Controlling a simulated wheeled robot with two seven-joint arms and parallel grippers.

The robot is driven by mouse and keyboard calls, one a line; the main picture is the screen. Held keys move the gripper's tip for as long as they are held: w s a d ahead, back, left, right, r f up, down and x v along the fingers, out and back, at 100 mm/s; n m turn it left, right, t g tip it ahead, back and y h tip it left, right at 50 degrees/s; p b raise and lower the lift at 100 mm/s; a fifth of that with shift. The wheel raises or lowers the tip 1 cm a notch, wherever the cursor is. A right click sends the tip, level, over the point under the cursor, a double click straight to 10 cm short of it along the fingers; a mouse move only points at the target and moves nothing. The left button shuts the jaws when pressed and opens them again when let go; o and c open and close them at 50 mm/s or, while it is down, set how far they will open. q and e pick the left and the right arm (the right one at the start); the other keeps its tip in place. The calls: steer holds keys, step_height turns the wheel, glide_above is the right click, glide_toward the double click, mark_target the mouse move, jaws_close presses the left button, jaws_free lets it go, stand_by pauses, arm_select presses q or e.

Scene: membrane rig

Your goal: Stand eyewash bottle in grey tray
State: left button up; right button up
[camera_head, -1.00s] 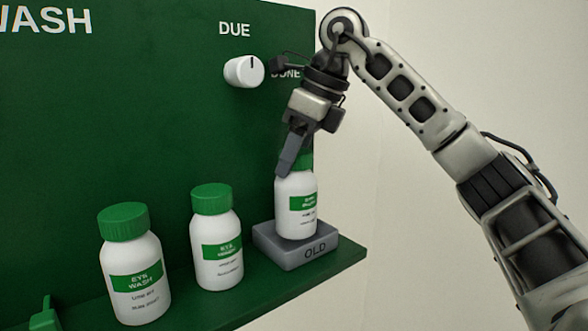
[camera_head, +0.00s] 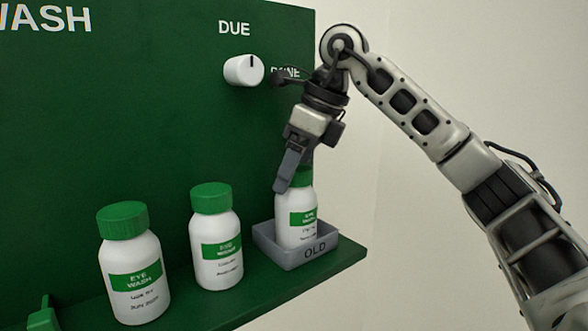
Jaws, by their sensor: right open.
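A white eyewash bottle (camera_head: 297,222) with a green cap and green label stands upright in the grey tray (camera_head: 310,256), which is marked OLD. The tray's front wall hides the bottle's base. My right gripper (camera_head: 283,182) points down at the bottle's upper left side, its jaws open. One finger shows in front of the cap's left part; the other finger is hidden, and I cannot tell whether the fingers touch the bottle. Two more white bottles with green caps, one at the left (camera_head: 134,268) and one in the middle (camera_head: 216,240), stand upright on the green shelf. My left gripper is not in view.
The green shelf (camera_head: 262,296) ends at the right just past the tray. A green back panel (camera_head: 120,120) carries a white knob (camera_head: 243,71) between the words DUE and DONE. A green piece (camera_head: 44,314) shows at the lower left corner.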

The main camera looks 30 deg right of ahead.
arm_select(q)
steer(key=p, duration=0.1)
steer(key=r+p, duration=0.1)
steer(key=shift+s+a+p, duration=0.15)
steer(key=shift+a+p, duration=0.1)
steer(key=shift+p, duration=0.15)
arm_select(e)
steer(key=v, duration=1.2)
steer(key=shift+a+f, duration=0.1)
